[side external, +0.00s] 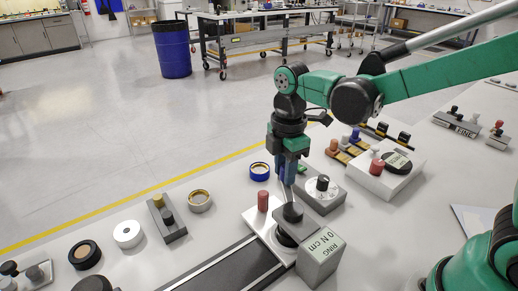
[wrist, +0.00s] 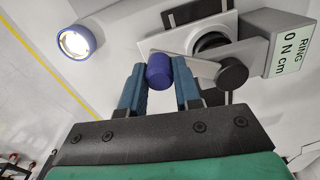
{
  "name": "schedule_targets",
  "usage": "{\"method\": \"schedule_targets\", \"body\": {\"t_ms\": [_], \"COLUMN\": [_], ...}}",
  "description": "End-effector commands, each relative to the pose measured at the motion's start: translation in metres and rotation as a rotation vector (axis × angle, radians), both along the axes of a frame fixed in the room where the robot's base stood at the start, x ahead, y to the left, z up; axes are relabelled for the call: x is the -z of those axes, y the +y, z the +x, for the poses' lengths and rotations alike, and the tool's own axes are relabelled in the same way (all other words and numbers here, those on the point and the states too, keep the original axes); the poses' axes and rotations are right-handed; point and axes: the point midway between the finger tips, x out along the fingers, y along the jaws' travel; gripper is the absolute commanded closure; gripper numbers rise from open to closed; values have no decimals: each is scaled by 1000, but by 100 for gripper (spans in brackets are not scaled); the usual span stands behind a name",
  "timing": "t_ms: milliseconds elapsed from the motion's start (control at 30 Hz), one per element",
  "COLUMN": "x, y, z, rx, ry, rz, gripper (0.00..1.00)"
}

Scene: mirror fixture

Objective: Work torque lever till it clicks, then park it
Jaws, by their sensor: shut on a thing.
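The torque lever is a grey metal bar (wrist: 203,68) that runs from a black round hub (wrist: 232,74) to a blue-purple knob (wrist: 160,72). My gripper (wrist: 160,78) is shut on this knob, with one blue finger on each side. In the side external view my gripper (side external: 288,180) points down just behind the black hub (side external: 292,212), and its fingers hide the knob. A grey box (side external: 320,252) beside the hub carries a label reading RING 0 N cm, which also shows in the wrist view (wrist: 290,45).
A red peg (side external: 263,200) stands on the light plate left of the hub. A grey box with a black dial (side external: 321,186) is close on the right. A blue ring (side external: 260,171) lies behind. A dark rail (side external: 225,268) runs along the front. The bench between the left-hand parts has bare patches.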

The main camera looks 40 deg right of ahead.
Motion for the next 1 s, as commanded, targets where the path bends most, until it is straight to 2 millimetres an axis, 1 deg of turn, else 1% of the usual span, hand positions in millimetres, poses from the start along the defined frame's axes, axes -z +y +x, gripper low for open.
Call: {"method": "schedule_targets", "body": {"t_ms": [200, 500, 700, 1000], "x": [0, 0, 0, 0], "y": [13, 26, 30, 31], "z": [6, 9, 10, 10], "rx": [-183, -360, -420, -440], "ry": [-1, -2, -2, -2], "rz": [0, 0, 1, 1], "gripper": [100, 100, 100, 100]}}
